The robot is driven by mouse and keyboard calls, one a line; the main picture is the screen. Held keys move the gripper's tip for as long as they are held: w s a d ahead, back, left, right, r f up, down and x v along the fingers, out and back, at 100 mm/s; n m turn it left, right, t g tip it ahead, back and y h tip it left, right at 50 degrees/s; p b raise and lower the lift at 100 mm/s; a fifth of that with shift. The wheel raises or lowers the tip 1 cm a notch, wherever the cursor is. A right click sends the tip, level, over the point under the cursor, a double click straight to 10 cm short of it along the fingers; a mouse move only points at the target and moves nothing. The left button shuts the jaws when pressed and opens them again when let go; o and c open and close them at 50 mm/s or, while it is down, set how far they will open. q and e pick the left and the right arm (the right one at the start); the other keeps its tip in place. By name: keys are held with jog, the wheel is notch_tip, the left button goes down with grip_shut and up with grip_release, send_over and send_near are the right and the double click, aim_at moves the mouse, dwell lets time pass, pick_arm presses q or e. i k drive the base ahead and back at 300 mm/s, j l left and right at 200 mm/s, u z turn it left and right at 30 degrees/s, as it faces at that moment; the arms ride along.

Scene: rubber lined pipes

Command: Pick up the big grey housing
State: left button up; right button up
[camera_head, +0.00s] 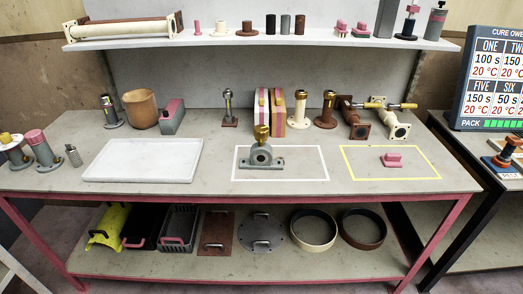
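A grey housing (261,156) with a round bore and a flat flanged foot stands upright inside the white-outlined rectangle (310,179) on the workbench. A brass-coloured fitting (262,135) sits on top of it. It is the largest grey housing-like part I can see on the bench. A grey block with a pink side (172,117) stands farther back on the left.
A white tray (143,160) lies left of the housing. A pink part (391,160) sits in the yellow-outlined rectangle (362,177) to the right. Several fittings, including a flanged pipe (394,124), stand along the back. The bench in front of the housing is clear. A shelf (260,38) hangs above.

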aim_at(260, 158)
jog(key=i, duration=1)
